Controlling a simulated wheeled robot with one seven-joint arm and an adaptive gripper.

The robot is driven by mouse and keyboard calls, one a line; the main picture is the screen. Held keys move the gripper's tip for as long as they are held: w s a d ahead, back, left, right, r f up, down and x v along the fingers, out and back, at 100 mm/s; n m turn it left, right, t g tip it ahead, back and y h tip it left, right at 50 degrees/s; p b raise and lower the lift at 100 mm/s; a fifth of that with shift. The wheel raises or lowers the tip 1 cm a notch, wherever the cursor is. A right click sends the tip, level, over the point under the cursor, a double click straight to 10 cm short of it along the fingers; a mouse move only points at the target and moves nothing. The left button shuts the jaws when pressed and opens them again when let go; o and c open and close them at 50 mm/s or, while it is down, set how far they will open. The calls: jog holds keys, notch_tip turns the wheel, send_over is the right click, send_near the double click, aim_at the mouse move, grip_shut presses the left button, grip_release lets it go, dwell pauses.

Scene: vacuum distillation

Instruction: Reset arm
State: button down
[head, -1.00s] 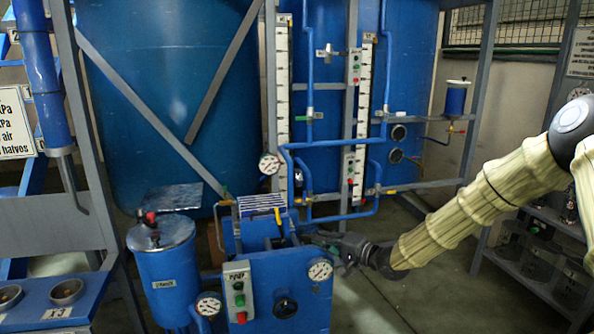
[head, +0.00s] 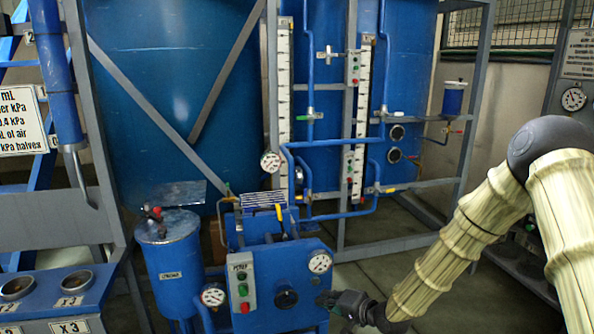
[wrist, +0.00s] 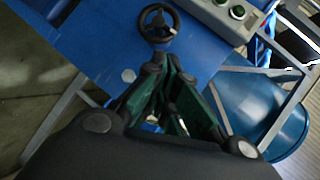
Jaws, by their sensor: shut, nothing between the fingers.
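My gripper (head: 328,300) is at the lower right corner of the blue pump unit's front in the head view, empty and shut. In the wrist view my gripper (wrist: 166,62) shows its dark green-padded fingers pointing toward the blue panel (wrist: 100,45). A dark round handwheel (wrist: 158,22) is on that panel just beyond the fingertips. The same unit (head: 265,262) in the head view carries a dark knob (head: 286,299), a gauge (head: 320,262) and a button box (head: 241,282). I cannot tell whether the gripper touches the unit.
A blue lidded canister (head: 170,265) stands left of the unit, with another gauge (head: 213,295) between them. Large blue tanks (head: 160,110) stand behind a grey frame. A rack with dark cups (head: 76,281) is at lower left. Floor (head: 375,268) shows right of the unit.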

jog(key=s+d+f+n+g+h, duration=0.1)
jog(key=s+d+f+g+h, duration=0.1)
jog(key=s+f, duration=0.85)
jog(key=s+d+f+n+g+h, duration=0.1)
jog(key=s+d+f+g+h, duration=0.15)
jog(key=s+f, duration=0.8)
jog(key=s+d+f+n+g+h, duration=0.1)
jog(key=s+d, duration=0.2)
jog(key=s, duration=0.6)
jog(key=s+d+f+n+g+h, duration=0.1)
jog(key=s+d+f+g+h, duration=0.1)
jog(key=s, duration=0.7)
jog(key=s+d+f+n+g+h, duration=0.1)
jog(key=s+d, duration=0.3)
jog(key=s, duration=0.5)
jog(key=shift+s+d+f+n+g+h, duration=0.2)
jog(key=shift+d+f+n+g+h, duration=0.25)
jog(key=shift+g, duration=0.3)
